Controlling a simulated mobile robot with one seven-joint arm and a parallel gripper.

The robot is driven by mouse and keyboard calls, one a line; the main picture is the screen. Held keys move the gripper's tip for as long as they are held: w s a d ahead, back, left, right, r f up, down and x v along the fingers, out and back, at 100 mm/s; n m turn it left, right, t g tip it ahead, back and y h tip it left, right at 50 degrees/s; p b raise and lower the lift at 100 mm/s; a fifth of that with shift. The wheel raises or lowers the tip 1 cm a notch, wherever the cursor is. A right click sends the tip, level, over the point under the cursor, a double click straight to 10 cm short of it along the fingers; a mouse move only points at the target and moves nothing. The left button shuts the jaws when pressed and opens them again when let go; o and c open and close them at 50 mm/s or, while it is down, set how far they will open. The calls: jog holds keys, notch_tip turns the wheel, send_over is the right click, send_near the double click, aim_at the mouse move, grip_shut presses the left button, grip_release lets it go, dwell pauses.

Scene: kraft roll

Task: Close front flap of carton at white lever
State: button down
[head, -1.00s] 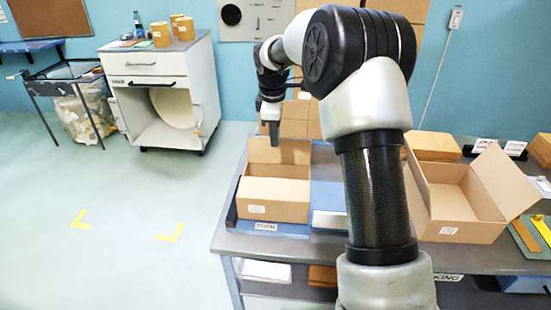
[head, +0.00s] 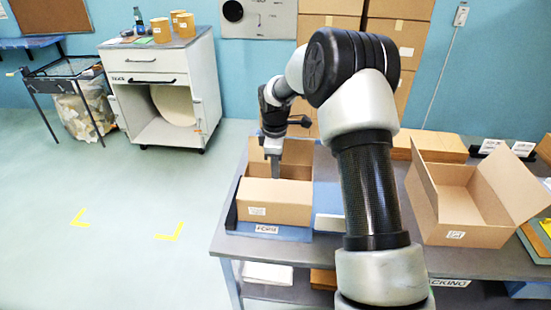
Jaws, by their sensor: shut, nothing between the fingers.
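A tan carton (head: 262,214) sits in a blue holder (head: 228,222) on the left part of the bench. Its back flap (head: 259,153) stands up. A broad tan panel shows at the front; I cannot tell the front flap's angle. A white bar (head: 328,222), possibly the white lever, lies just right of this carton, partly hidden by my arm. My gripper (head: 275,174) is shut and empty, pointing down over the carton between the back flap and the front panel. I cannot tell if it touches cardboard.
A larger open carton (head: 455,205) stands on the bench at right, its right flap spread outward. Stacked cartons (head: 399,35) stand behind the bench. A white cabinet (head: 150,66) and a dark-framed cart (head: 62,75) are at back left. The floor at left is clear.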

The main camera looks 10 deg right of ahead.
jog(key=shift+f, duration=0.6)
